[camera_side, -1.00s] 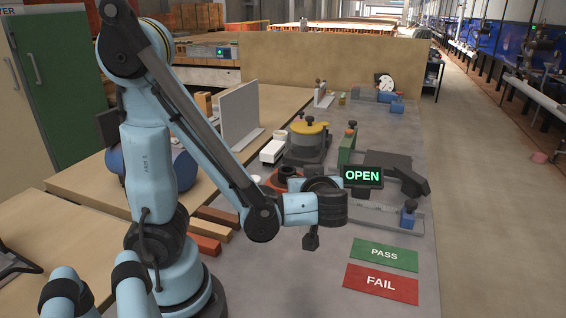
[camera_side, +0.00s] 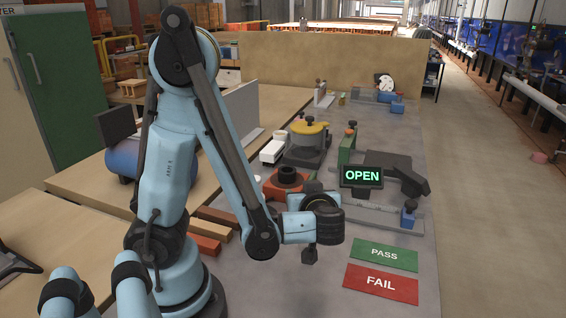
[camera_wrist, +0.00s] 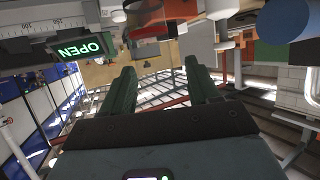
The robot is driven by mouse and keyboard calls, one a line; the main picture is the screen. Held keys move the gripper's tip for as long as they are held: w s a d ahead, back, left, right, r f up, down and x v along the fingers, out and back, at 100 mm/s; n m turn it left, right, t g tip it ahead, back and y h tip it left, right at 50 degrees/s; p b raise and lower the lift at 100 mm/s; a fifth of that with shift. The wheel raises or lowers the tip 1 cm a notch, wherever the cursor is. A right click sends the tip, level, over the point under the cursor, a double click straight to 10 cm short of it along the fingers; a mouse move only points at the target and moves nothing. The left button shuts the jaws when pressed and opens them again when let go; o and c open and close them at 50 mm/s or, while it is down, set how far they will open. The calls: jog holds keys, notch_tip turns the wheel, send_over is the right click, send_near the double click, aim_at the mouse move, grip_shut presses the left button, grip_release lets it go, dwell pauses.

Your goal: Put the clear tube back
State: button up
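I cannot make out the clear tube for certain in either view. My gripper (camera_side: 309,258) hangs below the wrist in the side view, above the grey bench and left of the FAIL card. In the wrist view my gripper (camera_wrist: 160,68) has its two dark green fingers apart, with no object visible between them. An orange-red block with a black ring (camera_side: 287,178) sits on the bench behind the wrist. The OPEN display (camera_side: 362,176) is lit green; it also shows upside down in the wrist view (camera_wrist: 80,50).
A green PASS card (camera_side: 385,255) and a red FAIL card (camera_side: 381,283) lie at the front right. A yellow-lidded pot (camera_side: 309,130), a grey upright panel (camera_side: 243,112) and a blue-knobbed fixture (camera_side: 408,214) stand around. Orange and tan bars (camera_side: 205,243) lie near my base.

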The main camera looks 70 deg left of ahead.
jog(key=v, duration=1.2)
jog(key=shift+a, duration=0.1)
jog(key=shift+w+a+f+m+t+h, duration=0.1)
jog(key=shift+w+a+m+t+h, duration=0.3)
jog(key=shift+m+h, duration=1.9)
jog(key=shift+w+a+f+m+t+h, duration=0.15)
jog(key=shift+w+m+t+h, duration=0.5)
jog(key=shift+m+h, duration=1.65)
jog(key=shift+w+a+f+m+t+h, duration=0.1)
jog(key=shift+w+a+m+t+h, duration=0.3)
jog(key=shift+m+h, duration=1.85)
jog(key=shift+w+d+m+y, duration=0.15)
jog(key=shift+m+y, duration=0.2)
